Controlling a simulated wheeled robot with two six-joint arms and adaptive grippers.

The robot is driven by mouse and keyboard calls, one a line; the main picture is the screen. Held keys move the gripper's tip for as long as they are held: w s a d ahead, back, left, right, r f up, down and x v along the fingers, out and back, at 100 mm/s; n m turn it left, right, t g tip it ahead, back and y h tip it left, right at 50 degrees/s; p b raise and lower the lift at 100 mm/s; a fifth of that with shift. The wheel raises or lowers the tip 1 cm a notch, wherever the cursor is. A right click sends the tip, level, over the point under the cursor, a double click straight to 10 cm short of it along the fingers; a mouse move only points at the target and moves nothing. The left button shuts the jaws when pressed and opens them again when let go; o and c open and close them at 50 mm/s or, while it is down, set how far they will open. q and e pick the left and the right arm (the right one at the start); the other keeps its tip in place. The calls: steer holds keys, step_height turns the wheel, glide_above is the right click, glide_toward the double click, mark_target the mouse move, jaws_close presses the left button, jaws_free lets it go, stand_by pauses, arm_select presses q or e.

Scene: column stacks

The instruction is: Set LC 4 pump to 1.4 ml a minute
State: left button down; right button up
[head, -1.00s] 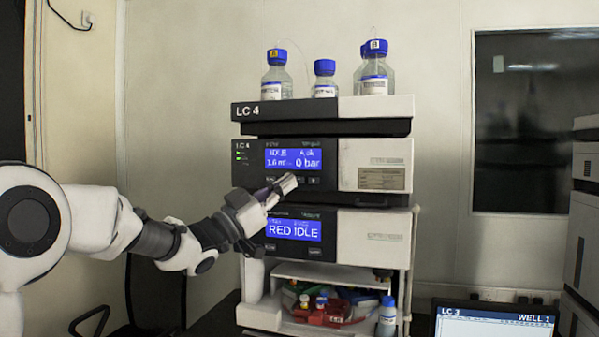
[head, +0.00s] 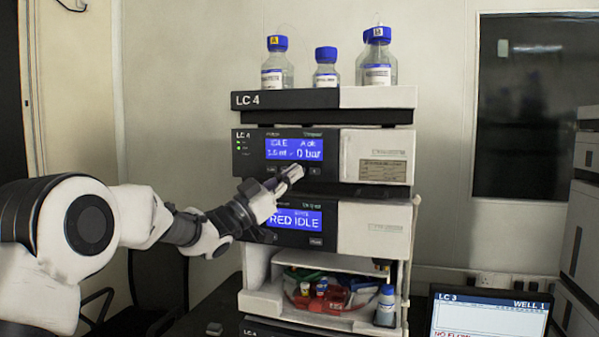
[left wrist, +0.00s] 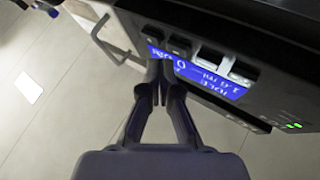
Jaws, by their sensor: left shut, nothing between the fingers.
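The LC 4 stack stands in the middle of the head view. Its pump module (head: 376,160) has a blue display (head: 294,149) reading IDLE and 0 bar; the flow figure is too blurred to read surely. A row of buttons lies under the display; it shows in the left wrist view as dark and pale keys (left wrist: 212,56). My left gripper (head: 297,172) is shut and empty, its tips at the button row, hiding some buttons. In the left wrist view the shut fingertips (left wrist: 160,68) are close to the panel; I cannot tell whether they touch. My right gripper is not in view.
Below the pump is a module with a RED IDLE display (head: 294,220). Blue-capped bottles (head: 377,60) stand on top of the stack. An open bay (head: 335,290) holds small coloured items. A monitor (head: 490,318) labelled LC 3 stands at lower right.

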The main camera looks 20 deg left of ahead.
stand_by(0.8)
arm_select(q)
steer(key=shift+w, duration=0.4)
steer(key=shift+w+r+p, duration=0.1)
steer(key=shift+w+p, duration=0.3)
steer(key=shift+p, duration=0.15)
stand_by(0.3)
steer(key=shift+s, duration=0.1)
steer(key=shift+s+f+b, duration=0.2)
steer(key=shift+s+b, duration=0.2)
steer(key=shift+b, duration=0.25)
steer(key=shift+s+r, duration=0.15)
steer(key=shift+s, duration=0.2)
